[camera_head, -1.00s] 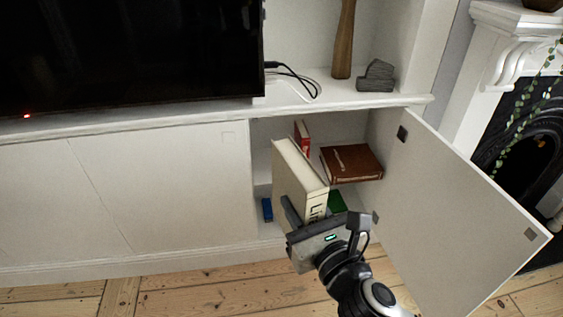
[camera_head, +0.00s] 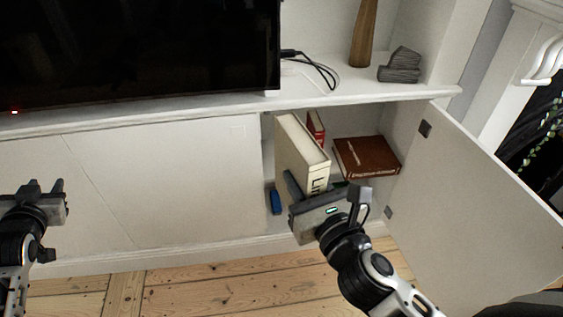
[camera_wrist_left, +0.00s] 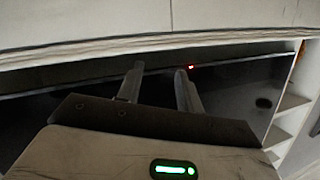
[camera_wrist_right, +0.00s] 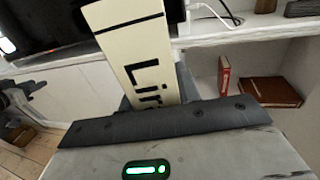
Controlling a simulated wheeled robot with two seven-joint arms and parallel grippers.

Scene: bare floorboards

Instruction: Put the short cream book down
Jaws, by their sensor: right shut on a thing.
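The short cream book (camera_head: 301,150) stands upright, spine toward me, at the mouth of the open cabinet. My right gripper (camera_head: 318,196) is shut on its lower part. In the right wrist view the book (camera_wrist_right: 137,45) rises between the fingers, with dark lettering on its spine. Whether its bottom touches a shelf is hidden by the gripper. My left gripper (camera_head: 48,196) is empty, in front of the closed cabinet doors at the far left. In the left wrist view its two fingers (camera_wrist_left: 158,85) are apart with nothing between them.
On the cabinet shelf a brown book (camera_head: 366,158) lies flat and a red book (camera_head: 316,128) stands behind the cream one. A blue book (camera_head: 276,201) is lower left. The open door (camera_head: 480,190) bounds the right side. A television (camera_head: 130,50) stands above.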

